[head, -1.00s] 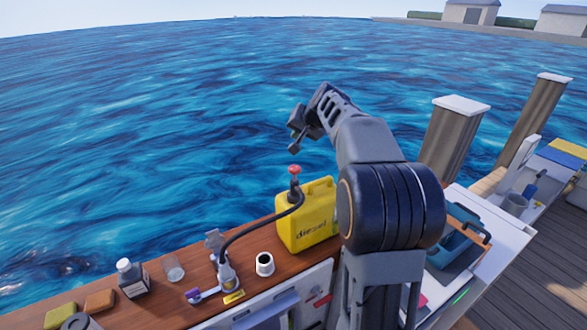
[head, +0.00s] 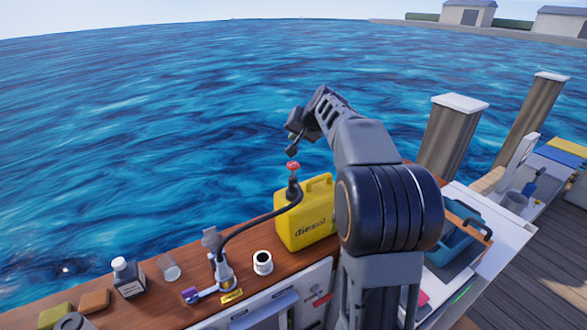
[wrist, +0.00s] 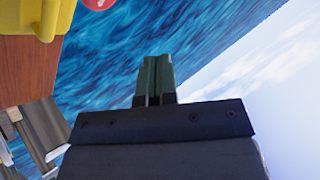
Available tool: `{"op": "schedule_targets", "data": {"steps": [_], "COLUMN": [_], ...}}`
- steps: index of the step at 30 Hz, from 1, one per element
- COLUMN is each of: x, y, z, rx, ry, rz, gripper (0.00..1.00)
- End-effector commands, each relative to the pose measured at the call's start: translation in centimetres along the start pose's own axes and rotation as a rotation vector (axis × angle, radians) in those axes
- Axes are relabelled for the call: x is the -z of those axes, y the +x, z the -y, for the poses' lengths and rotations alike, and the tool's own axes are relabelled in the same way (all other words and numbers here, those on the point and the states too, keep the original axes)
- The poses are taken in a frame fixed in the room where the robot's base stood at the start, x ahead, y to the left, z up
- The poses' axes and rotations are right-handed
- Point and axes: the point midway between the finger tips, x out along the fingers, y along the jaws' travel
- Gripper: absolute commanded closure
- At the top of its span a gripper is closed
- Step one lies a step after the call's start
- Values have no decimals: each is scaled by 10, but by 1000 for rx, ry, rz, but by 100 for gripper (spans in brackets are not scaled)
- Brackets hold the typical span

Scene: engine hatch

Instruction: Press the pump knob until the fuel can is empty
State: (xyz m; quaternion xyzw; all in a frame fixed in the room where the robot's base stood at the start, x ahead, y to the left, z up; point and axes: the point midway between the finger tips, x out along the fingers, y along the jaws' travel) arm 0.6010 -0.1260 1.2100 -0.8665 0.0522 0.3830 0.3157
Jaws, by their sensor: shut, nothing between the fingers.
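The yellow fuel can (head: 306,222), marked diesel, stands on the wooden ledge. The red pump knob (head: 293,166) sits on a dark stem at the can's top left, with a black hose (head: 250,226) leading from it to a metal filler fitting (head: 223,271). My gripper (head: 291,150) is shut and empty, just above the knob; whether it touches is hard to tell. In the wrist view my gripper's closed fingers (wrist: 155,77) point up the picture, with part of the red knob (wrist: 98,3) and the can (wrist: 40,18) at the top left. The fuel level is not visible.
A blue toolbox (head: 455,238) is right of my arm. Water lies behind the ledge.

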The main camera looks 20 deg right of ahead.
Motion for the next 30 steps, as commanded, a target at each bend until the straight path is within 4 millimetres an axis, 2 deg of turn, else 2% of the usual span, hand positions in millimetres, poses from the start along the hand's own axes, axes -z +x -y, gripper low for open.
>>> {"op": "schedule_targets", "data": {"steps": [1, 12, 30], "x": [-6, -28, -31], "y": [8, 39, 43], "z": [-6, -28, -31], "rx": [0, 0, 0], "ry": [0, 0, 0], "rz": [1, 1, 0], "gripper": [100, 100, 100]}}
